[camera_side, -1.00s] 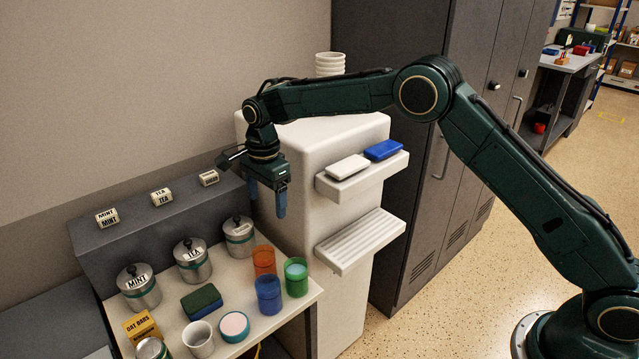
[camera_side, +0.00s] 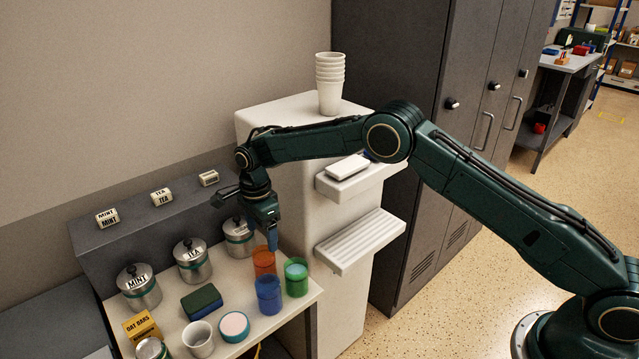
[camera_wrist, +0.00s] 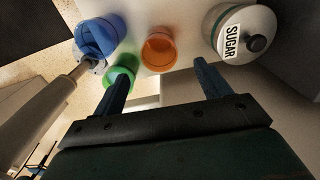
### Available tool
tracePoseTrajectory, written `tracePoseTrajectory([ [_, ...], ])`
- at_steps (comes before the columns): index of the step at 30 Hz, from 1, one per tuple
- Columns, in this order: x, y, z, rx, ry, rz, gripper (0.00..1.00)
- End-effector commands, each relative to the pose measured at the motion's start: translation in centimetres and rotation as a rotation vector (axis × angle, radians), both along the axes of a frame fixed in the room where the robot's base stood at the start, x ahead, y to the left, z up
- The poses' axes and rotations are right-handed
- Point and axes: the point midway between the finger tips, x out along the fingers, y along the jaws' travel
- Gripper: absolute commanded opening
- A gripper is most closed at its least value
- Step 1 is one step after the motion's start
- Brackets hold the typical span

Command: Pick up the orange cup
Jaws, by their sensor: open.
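The orange cup (camera_side: 264,262) stands upright on the small table, behind the blue cup (camera_side: 269,296) and left of the green cup (camera_side: 296,278). My gripper (camera_side: 273,240) points down just above the orange cup, and its fingertips partly cover the cup's rim in the side view. In the wrist view my gripper (camera_wrist: 163,80) has its two blue fingers spread wide and empty. The orange cup (camera_wrist: 159,48) shows beyond the fingertips, between their lines, with its round opening facing the camera.
A silver sugar canister (camera_wrist: 244,36) stands close beside the orange cup. The tea canister (camera_side: 193,262), mint canister (camera_side: 139,290), green sponge (camera_side: 202,302) and white cup (camera_side: 199,340) are farther left. A white cabinet with shelves (camera_side: 362,240) rises behind on the right.

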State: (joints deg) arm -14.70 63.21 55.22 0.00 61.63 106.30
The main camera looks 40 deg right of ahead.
Motion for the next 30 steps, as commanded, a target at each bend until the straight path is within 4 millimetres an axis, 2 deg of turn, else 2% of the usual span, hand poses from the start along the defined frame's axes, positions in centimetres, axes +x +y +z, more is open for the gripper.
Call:
tracePoseTrajectory([
  [3, -0.1, 0.0, -1.9, -0.001, 0.003, 0.0, 0.76],
  [7, 0.0, 0.0, -3.3, 0.0, 0.0, 0.0, 0.76],
  [20, 0.0, 0.0, -4.5, 0.0, -0.001, 0.001, 0.76],
  [30, -0.1, 0.3, -7.9, 0.0, 0.0, 0.0, 0.76],
])
